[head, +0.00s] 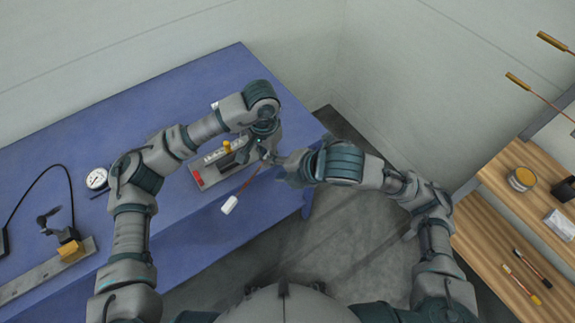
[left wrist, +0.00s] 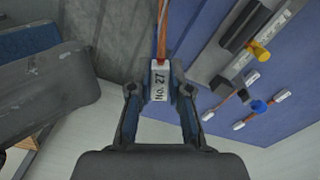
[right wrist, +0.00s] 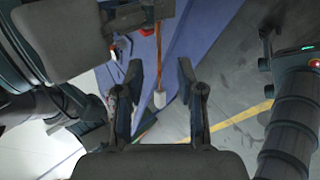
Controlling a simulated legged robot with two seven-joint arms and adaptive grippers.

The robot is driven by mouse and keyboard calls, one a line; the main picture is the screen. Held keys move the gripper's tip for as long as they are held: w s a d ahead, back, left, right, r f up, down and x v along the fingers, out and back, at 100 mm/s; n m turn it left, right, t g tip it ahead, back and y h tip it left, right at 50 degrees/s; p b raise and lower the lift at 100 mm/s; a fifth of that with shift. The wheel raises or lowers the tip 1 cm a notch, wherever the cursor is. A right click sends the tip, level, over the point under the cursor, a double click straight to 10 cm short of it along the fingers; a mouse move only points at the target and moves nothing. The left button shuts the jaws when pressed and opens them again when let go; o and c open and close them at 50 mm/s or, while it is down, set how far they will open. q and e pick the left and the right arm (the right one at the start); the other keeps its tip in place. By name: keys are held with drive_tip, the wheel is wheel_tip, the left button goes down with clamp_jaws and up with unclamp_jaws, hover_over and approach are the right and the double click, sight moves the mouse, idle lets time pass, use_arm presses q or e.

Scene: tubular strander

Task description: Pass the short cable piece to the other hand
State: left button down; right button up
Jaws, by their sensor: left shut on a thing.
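The short cable piece (head: 245,184) is a copper-orange strand with white end caps. My left gripper (head: 265,153) is shut on one cap, which reads "No. 27" in the left wrist view (left wrist: 160,82). The strand slants down from it in the head view to the other white cap (head: 229,205). My right gripper (head: 282,162) is close to the right of the left gripper. In the right wrist view, its fingers (right wrist: 161,85) are apart. The far cap (right wrist: 159,99) shows in the gap between them, seemingly beyond the fingertips; I cannot tell any contact.
The blue table (head: 150,235) carries a grey fixture with a yellow knob (head: 227,146), a dial gauge (head: 97,179) and a grey rail (head: 45,272). More capped cable pieces (left wrist: 252,113) lie on it. A wooden shelf (head: 500,215) stands at right. Floor between is clear.

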sight(251, 179)
drive_tip(key=x, duration=0.7)
drive_tip(key=shift+a+f, duration=0.15)
drive_tip(key=shift+a, duration=0.05)
drive_tip(key=shift+w, duration=0.1)
clamp_jaws()
use_arm(q)
drive_tip(key=c, duration=1)
unclamp_jaws()
